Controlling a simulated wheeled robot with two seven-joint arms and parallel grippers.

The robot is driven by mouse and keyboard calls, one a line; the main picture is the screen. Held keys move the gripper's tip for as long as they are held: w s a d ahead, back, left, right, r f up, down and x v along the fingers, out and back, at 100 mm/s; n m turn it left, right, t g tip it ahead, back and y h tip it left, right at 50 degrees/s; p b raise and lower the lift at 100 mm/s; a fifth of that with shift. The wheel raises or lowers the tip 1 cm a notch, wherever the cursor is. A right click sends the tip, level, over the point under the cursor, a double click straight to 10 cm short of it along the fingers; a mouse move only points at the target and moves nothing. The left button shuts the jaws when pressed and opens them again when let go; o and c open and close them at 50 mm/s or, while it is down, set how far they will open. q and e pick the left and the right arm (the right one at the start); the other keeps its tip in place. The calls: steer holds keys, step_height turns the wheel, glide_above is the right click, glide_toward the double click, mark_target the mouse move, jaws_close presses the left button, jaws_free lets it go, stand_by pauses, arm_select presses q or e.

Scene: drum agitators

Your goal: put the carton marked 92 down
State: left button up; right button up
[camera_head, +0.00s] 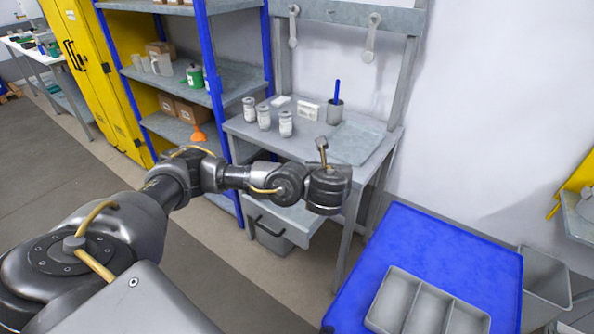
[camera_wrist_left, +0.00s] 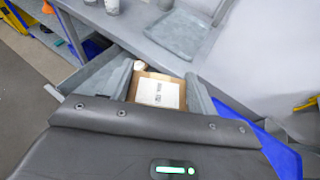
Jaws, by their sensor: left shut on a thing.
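My left gripper (camera_wrist_left: 160,80) is shut on a brown carton (camera_wrist_left: 146,99) with a white label facing the wrist camera. The carton sits between the two grey fingers; the label's print is too small to read. In the head view my left arm reaches to the right and ends in front of the grey workbench (camera_head: 256,129). There the wrist hides the fingers and the carton. My right gripper is in neither view.
The bench holds several white jars (camera_head: 286,123), a cup (camera_head: 334,112) with a blue stick and a shallow grey tray (camera_wrist_left: 172,36). A blue-topped table (camera_head: 440,243) at lower right bears a grey divided bin (camera_head: 392,299); its back part is clear. Shelves (camera_head: 240,80) stand behind the arm.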

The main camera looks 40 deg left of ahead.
arm_select(q)
steer(key=s+d+r+m+t+h, duration=0.1)
steer(key=s+d+r+m+h, duration=0.3)
steer(key=d+r, duration=0.4)
steer(key=shift+d+r+m+t+h, duration=0.35)
steer(key=shift+r+m+h, duration=0.45)
steer(key=shift+r+h, duration=0.4)
